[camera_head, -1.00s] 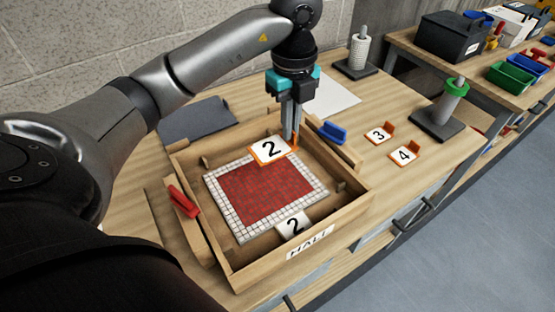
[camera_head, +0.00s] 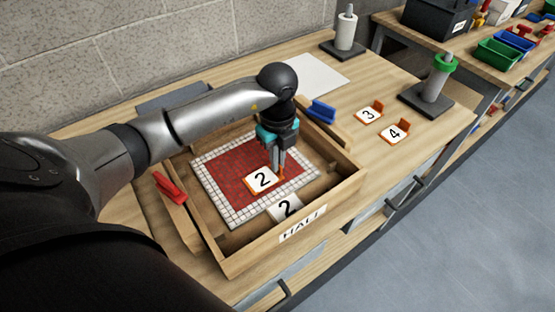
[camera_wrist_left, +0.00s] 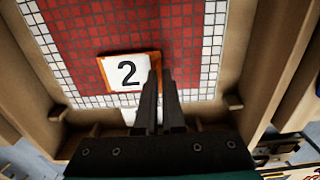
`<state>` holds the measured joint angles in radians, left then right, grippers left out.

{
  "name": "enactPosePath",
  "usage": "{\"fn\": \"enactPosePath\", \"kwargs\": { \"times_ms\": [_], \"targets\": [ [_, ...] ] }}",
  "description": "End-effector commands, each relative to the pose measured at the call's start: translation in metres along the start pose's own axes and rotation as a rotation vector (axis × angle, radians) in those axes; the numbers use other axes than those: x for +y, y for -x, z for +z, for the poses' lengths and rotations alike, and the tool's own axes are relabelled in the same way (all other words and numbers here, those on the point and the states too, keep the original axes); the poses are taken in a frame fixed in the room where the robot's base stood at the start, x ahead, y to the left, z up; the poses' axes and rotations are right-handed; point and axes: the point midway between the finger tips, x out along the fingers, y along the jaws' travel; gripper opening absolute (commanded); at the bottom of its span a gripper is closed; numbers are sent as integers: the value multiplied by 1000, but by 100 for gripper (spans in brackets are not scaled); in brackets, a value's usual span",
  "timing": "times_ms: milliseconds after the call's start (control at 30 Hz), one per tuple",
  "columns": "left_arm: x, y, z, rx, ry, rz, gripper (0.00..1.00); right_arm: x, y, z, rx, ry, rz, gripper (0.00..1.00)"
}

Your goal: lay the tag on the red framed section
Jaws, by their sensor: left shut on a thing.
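The tag, an orange-edged tile with a black 2 on white (camera_head: 262,180), is held by my left gripper (camera_head: 280,178) over the lower right part of the red section (camera_head: 228,167). The left gripper is shut on the tag's orange upright edge. The red mosaic section has a white tile border and lies inside a wooden tray (camera_head: 215,255). In the left wrist view the tag (camera_wrist_left: 130,73) covers red tiles near the white border; I cannot tell if it touches them. My right gripper is not in view.
A white card with a 2 (camera_head: 285,207) lies by the tray's front wall, which is labelled HALL. Tags 3 (camera_head: 369,114) and 4 (camera_head: 396,132) lie on the table to the right. A red clamp (camera_head: 170,187) and a blue clamp (camera_head: 321,110) sit at the tray's sides.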

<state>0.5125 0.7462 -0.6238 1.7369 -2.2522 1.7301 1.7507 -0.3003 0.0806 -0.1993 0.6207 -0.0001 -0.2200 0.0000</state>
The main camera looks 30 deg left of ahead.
Motion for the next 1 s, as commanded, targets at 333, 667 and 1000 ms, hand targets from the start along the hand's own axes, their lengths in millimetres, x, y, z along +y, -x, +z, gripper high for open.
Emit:
{"fn": "enactPosePath", "kwargs": {
  "times_ms": [333, 667, 1000],
  "targets": [
    [0, -4, 0, -1, 0, -1, 0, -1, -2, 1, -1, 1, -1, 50],
    [0, -3, 0, -1, 0, -1, 36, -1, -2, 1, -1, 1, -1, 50],
    [-1, 4, 0, -1, 0, -2, 36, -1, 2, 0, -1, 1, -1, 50]
  ]
}}
